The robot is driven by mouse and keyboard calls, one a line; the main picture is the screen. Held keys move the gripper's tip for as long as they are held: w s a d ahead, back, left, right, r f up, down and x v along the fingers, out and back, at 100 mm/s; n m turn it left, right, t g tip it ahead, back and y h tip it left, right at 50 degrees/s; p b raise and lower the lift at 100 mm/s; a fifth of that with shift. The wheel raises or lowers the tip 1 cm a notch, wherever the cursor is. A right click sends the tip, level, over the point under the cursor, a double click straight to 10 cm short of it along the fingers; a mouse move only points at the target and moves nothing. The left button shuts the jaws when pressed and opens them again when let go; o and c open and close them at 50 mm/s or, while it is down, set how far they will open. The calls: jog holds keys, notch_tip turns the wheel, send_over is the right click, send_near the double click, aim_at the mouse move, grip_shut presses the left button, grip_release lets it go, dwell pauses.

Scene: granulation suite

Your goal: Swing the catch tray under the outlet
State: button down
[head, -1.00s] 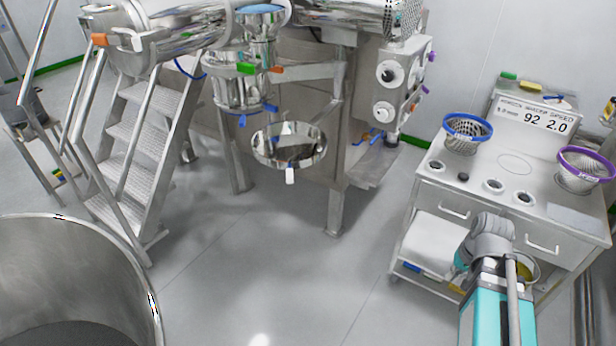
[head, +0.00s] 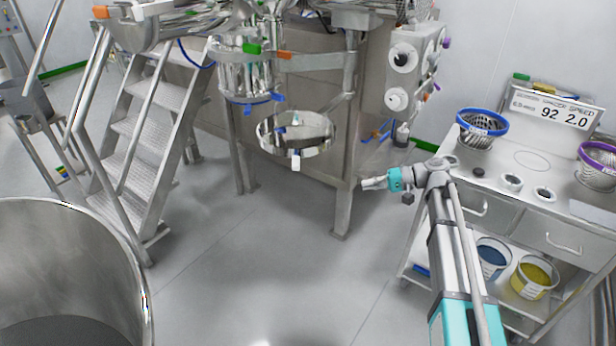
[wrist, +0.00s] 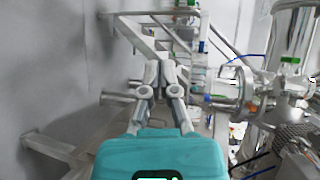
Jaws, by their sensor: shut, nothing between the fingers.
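The catch tray (head: 268,141) is a round, shallow, shiny metal pan in the head view, with a white grip (head: 296,163) hanging at its front rim. It sits to the right of and below the outlet (head: 247,88), a steel cylinder with blue clips at its lower rim, and looks offset from it. My gripper (head: 364,184) is to the right of the tray and apart from it, pointing left near a machine leg. In the wrist view my gripper (wrist: 161,66) has its grey fingers together and empty. I cannot make out the tray surely there.
A steel staircase (head: 150,130) stands left, and a large open drum (head: 140,290) fills the lower left. A cart (head: 570,225) with baskets, knobs and buckets is at right. The machine leg (head: 341,205) stands between tray and gripper. The floor (head: 250,260) in front is clear.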

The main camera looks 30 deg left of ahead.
jog(key=a+r, duration=0.1)
jog(key=w+a+r+g+y, duration=0.1)
jog(key=a, duration=0.1)
jog(key=w+a+n+g+y+b, duration=0.1)
jog(key=shift+a+r, duration=0.25)
jog(key=shift+r, duration=0.15)
jog(key=x, duration=1.4)
dwell(0.5)
